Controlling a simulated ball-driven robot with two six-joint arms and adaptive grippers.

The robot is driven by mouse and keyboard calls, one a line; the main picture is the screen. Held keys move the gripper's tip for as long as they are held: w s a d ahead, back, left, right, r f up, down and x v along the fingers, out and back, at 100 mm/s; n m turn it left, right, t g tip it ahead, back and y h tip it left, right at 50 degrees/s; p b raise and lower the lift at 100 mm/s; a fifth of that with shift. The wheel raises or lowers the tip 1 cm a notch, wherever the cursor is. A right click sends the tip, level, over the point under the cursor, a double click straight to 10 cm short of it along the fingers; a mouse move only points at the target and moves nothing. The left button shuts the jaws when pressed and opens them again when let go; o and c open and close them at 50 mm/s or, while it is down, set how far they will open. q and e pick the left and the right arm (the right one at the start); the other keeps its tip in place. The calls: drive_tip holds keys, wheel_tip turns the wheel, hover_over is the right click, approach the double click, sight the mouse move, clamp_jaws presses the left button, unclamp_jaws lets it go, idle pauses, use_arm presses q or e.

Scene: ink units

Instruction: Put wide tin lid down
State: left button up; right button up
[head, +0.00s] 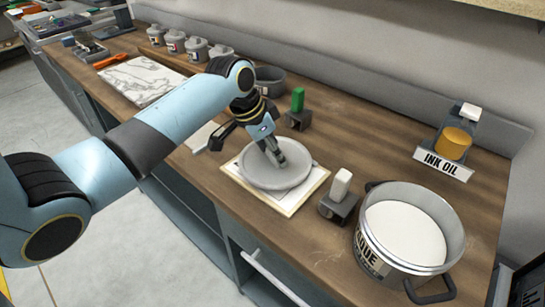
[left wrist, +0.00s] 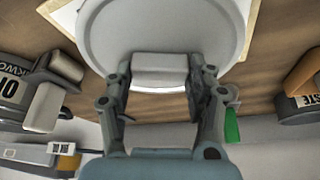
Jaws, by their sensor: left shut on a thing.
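The wide tin lid (head: 298,178) is a round grey disc over a pale square board (head: 232,168) on the wooden worktop. My left gripper (head: 277,160) is above the lid's middle, fingers pointing down. In the left wrist view the lid (left wrist: 105,35) fills the top, and my left gripper (left wrist: 160,85) is shut on its block-shaped handle (left wrist: 160,65). The lid looks level and at or very near the board; I cannot tell whether it touches. My right gripper is not in view.
A large open tin (head: 405,232) with white contents stands at the right. Beside the board are a white-topped block (head: 340,190) and a green-topped one (head: 298,105). The ink oil stand (head: 450,150) is at the back right. Several small pots (head: 196,48) line the back left.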

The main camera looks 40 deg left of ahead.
sight(271, 156)
use_arm(q)
wheel_tip(271, 156, down, 3)
drive_tip(key=shift+d+r, duration=0.1)
drive_tip(key=o, duration=1.2)
drive_tip(key=shift+c, duration=0.2)
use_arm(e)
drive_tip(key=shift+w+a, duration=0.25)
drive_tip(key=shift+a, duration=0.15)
use_arm(q)
drive_tip(key=shift+r, duration=0.1)
drive_tip(key=v, duration=1.2)
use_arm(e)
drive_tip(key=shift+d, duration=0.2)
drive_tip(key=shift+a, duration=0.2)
